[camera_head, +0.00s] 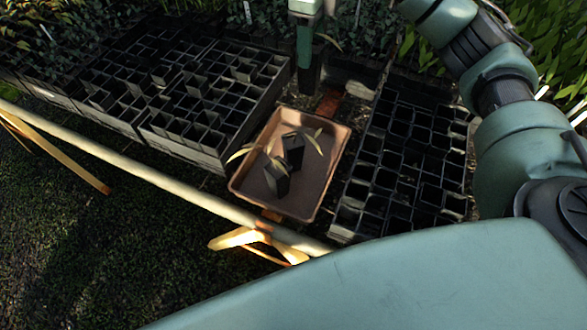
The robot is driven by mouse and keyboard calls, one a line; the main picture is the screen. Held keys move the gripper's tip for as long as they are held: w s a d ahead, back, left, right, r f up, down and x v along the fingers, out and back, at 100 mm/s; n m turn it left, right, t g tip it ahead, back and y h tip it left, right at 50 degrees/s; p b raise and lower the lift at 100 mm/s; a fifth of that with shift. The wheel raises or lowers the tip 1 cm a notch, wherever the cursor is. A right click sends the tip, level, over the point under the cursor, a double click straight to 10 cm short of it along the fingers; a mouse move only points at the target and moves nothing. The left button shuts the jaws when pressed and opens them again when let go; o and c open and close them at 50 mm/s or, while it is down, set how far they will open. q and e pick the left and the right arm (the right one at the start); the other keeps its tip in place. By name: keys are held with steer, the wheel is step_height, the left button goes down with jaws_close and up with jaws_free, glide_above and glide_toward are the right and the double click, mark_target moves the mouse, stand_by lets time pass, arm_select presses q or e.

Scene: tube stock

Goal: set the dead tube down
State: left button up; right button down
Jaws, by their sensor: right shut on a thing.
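My right gripper (304,55) comes down from the top edge, green below a white part. It is shut on a dark tube (311,78), the dead tube, with a pale drooping leaf beside it. The tube looks upright, just beyond the far edge of the brown tray (246,192) in the picture; I cannot tell its height above the bench. Inside the tray are two dark tubes, a nearer one (276,181) and a farther one (293,151), both with yellowish wilted leaves. My left gripper is out of view.
Black cell crates stand left (190,151) and right (345,226) of the tray. Bare tray floor shows around its tubes, mostly at the right and front. Leafy plants (362,25) grow behind. A pale rail (150,162) runs along the bench front.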

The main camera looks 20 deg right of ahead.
mark_target(309, 74)
steer(key=shift+f, duration=0.7)
step_height(309, 74, down, 5)
steer(key=shift+s+f+b, duration=0.15)
steer(key=shift+f+b, duration=0.05)
steer(key=shift+b, duration=0.2)
arm_select(q)
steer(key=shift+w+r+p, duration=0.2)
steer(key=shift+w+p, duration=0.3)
steer(key=shift+p, duration=0.45)
arm_select(e)
step_height(309, 74, down, 14)
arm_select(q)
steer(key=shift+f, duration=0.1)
arm_select(e)
steer(key=c, duration=0.7)
jaws_free()
